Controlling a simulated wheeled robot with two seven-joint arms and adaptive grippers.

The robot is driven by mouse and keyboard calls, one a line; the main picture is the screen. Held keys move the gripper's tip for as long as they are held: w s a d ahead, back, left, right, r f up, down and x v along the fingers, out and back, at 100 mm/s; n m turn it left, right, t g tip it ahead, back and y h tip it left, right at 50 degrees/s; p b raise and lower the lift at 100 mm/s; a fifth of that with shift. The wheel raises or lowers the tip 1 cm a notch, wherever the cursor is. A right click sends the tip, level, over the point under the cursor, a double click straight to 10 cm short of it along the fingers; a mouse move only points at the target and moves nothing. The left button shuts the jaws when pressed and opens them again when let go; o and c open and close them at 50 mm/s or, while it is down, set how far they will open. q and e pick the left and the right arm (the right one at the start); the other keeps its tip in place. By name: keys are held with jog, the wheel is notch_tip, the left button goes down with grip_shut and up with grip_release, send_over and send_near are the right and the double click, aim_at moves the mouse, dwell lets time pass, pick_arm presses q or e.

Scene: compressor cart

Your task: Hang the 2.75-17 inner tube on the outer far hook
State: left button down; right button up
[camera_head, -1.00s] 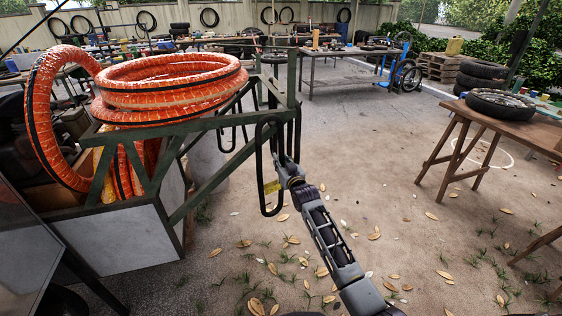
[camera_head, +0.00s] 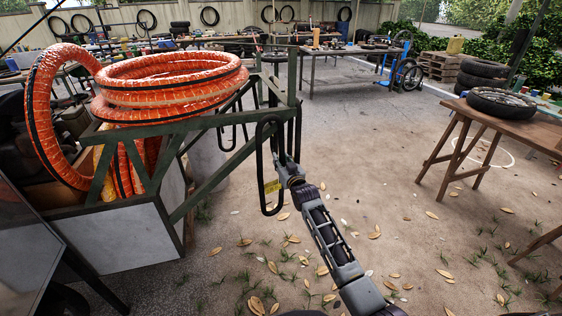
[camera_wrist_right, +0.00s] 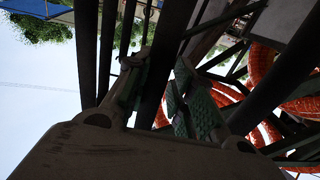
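A black inner tube (camera_head: 261,165) with a yellow label hangs as a long narrow loop at the end of the green rack (camera_head: 292,75), in the head view. Its top lies against the rack's end post; the hook under it cannot be made out. My right gripper (camera_head: 284,158) is at the loop's right strand, above the label. In the right wrist view my fingers (camera_wrist_right: 157,65) stand partly apart with a dark strand between them. Whether they pinch it is unclear in the shadow. My left gripper is not in view.
Other dark loops (camera_head: 227,125) hang farther left on the rack. Orange-wrapped tyres (camera_head: 170,80) lie on top, with one upright at the left. A wooden table (camera_head: 520,122) with a wheel stands right.

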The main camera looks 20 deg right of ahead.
jog(key=o, duration=0.4)
jog(key=shift+c, duration=0.2)
jog(key=shift+f, duration=0.1)
jog(key=shift+s, duration=0.25)
jog(key=s+d, duration=0.1)
jog(key=s, duration=1)
jog(key=shift+s, duration=0.2)
jog(key=shift+d, duration=0.1)
dwell(0.4)
